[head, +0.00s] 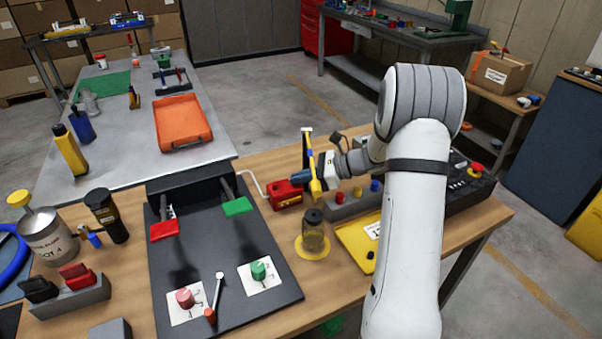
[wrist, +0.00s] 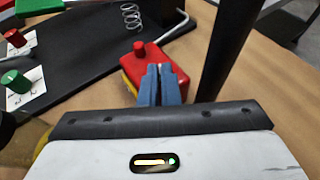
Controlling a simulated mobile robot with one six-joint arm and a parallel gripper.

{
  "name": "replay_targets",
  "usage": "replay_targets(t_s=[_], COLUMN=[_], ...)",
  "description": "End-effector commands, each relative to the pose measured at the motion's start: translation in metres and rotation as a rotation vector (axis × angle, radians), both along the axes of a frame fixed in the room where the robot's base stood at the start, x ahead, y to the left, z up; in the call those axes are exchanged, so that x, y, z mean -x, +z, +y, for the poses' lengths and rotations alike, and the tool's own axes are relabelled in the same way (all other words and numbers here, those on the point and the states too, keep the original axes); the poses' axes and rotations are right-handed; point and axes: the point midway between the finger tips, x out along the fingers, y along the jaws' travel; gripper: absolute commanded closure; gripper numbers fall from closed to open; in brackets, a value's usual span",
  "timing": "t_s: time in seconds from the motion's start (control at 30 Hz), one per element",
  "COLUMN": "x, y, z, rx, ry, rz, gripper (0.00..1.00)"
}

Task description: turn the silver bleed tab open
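I cannot pick out the silver bleed tab with certainty. A red block (head: 286,194) with a red knob on top stands on the bench right of the black pedal board (head: 237,295); it also shows in the wrist view (wrist: 160,62). My gripper (head: 297,176) points left, near and above this block. In the wrist view its blue fingers (wrist: 160,70) are together, with only a sliver between the tips, and they overlap the block's front. Contact cannot be told. A thin silver lever (head: 219,288) with a red end lies on the board, away from my gripper.
Red (head: 163,230) and green (head: 238,207) pedals stand over the board, with red and green knobs on white cards in front. A pale bent tube (head: 256,184) passes beside the red block. A jar (head: 314,235) stands close by on a yellow disc.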

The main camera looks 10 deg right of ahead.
Motion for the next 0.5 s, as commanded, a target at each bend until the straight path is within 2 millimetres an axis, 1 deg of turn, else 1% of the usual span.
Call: replay_targets(t_s=[0.2, 0.5], x=[-0.0039, -0.0065], y=[0.0005, -0.0009], z=[-0.0008, -0.0017], rx=[0.000, -0.001], ry=[0.167, 0.302], rz=[0.003, 0.004], gripper=[1.00, 1.00])
